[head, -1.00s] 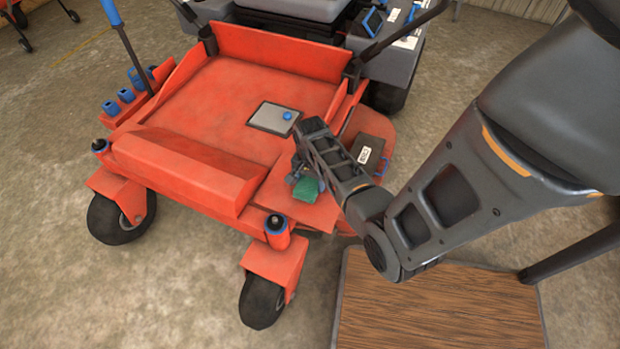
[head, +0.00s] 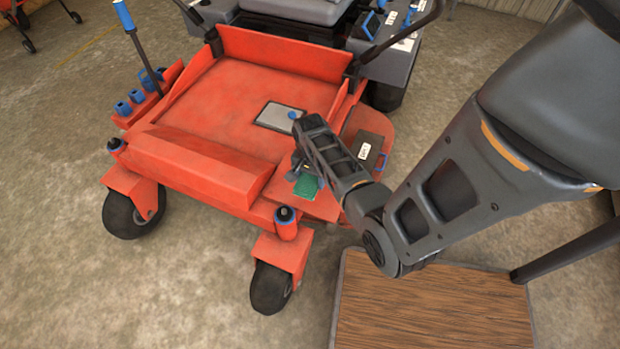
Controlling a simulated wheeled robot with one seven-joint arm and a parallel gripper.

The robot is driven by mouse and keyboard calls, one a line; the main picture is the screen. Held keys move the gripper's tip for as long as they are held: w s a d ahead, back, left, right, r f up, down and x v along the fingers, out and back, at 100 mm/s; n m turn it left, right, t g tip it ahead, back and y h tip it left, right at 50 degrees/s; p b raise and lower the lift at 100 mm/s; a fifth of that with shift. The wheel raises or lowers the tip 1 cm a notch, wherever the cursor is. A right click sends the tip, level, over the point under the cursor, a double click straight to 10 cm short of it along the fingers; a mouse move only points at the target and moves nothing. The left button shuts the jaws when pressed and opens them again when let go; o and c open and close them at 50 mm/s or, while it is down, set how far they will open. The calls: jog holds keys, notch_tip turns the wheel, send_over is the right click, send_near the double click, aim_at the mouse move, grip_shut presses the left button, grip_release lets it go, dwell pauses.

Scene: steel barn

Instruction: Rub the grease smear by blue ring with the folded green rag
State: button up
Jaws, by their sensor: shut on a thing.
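The folded green rag (head: 307,187) is at the red mower deck's right front part (head: 322,207), below my gripper (head: 304,174). My gripper is shut on the rag, and its fingers are mostly hidden by my own wrist. I cannot tell whether the rag touches the deck. Another blue band shows on the front post (head: 286,222). No grease smear can be made out.
A dark box with a white label (head: 369,149) and a blue handle stand right of my wrist. A wooden-topped table (head: 430,305) is at the lower right. The red front ledge (head: 200,165) rises left of the rag. The middle of the deck is clear.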

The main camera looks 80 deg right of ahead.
jog(key=shift+r+p, duration=1.05)
jog(key=shift+r, duration=0.45)
